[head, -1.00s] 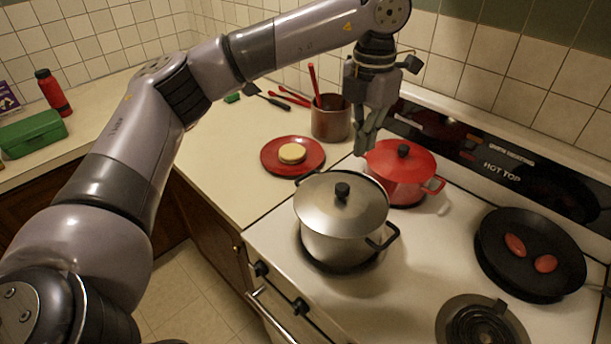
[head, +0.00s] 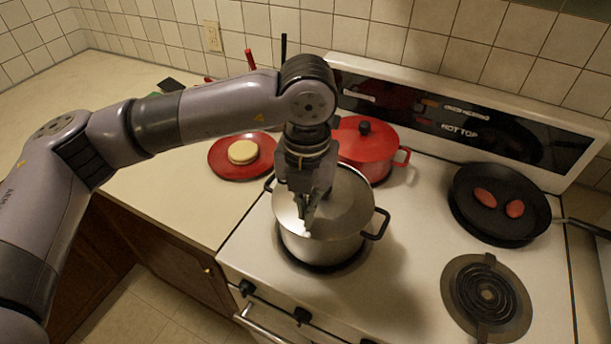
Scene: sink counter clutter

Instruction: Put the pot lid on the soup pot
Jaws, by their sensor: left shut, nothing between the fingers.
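The steel pot lid (head: 345,205) lies on top of the steel soup pot (head: 325,250) on the front left of the stove. It looks level and seated on the rim. Its black knob is hidden behind my left gripper. My left gripper (head: 308,222) points down over the lid, with its fingers shut and empty. Whether the fingertips touch the lid I cannot tell. My right gripper is not in view.
A red lidded pot (head: 368,148) stands just behind the soup pot. A black pan (head: 500,225) with two red pieces is at the right, behind a bare burner (head: 487,293). A red plate (head: 222,170) with a round bun (head: 243,152) sits on the counter to the left.

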